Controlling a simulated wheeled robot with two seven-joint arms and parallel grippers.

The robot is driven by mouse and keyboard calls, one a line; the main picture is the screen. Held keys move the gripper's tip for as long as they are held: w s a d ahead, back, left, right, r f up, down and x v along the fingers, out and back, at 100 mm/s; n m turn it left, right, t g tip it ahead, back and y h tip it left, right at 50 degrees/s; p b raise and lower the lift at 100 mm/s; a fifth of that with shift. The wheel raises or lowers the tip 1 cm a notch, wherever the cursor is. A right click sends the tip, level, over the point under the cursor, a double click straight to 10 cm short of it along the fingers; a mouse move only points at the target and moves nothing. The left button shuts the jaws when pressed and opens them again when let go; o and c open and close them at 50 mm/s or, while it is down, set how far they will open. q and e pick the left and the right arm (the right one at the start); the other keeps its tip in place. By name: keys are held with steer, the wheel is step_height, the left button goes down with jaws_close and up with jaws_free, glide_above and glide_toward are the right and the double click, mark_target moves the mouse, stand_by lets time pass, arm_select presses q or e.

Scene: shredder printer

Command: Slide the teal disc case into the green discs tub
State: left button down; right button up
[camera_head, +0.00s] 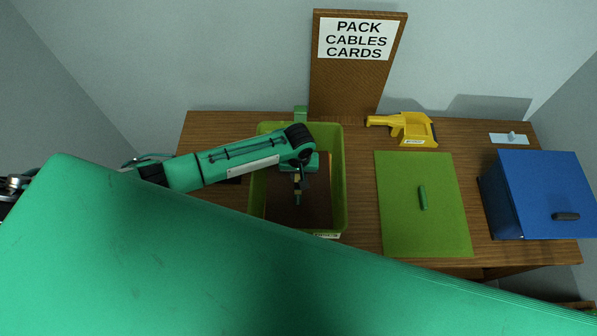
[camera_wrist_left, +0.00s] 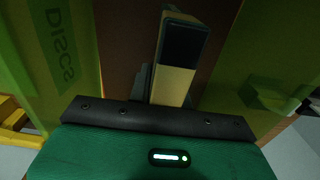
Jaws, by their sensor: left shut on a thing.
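The green discs tub (camera_head: 341,190) stands on the wooden table, open at the top, with a brown floor inside. In the left wrist view its translucent green wall (camera_wrist_left: 75,30) carries the word DISCS. My left gripper (camera_head: 298,194) points down inside the tub's outline. It also shows in the left wrist view (camera_wrist_left: 178,60), shut, with tan and dark finger parts. A small teal piece (camera_head: 298,200) shows at the fingertips, seen nearly edge-on; it looks like the teal disc case. Most of it is hidden, and whether it touches the tub floor cannot be told. My right gripper is out of view.
Right of the tub lies a green mat (camera_head: 400,225) with a green cylinder (camera_head: 423,197). A yellow handheld device (camera_head: 412,127) lies behind the mat. A blue cabinet (camera_head: 540,185) stands at the right. A brown signboard (camera_head: 338,83) stands behind the tub. A large green surface blocks the lower view.

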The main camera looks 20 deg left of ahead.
arm_select(q)
steer(key=shift+f+b, duration=0.75)
steer(key=shift+f, duration=1.15)
steer(key=c, duration=1.2)
jaws_free()
step_height(320, 180, up, 6)
steer(key=p, duration=0.6)
steer(key=shift+f, duration=0.25)
step_height(320, 180, up, 3)
steer(key=shift+f+p, duration=0.15)
steer(key=shift+p, duration=1.05)
steer(key=shift+f, duration=0.1)
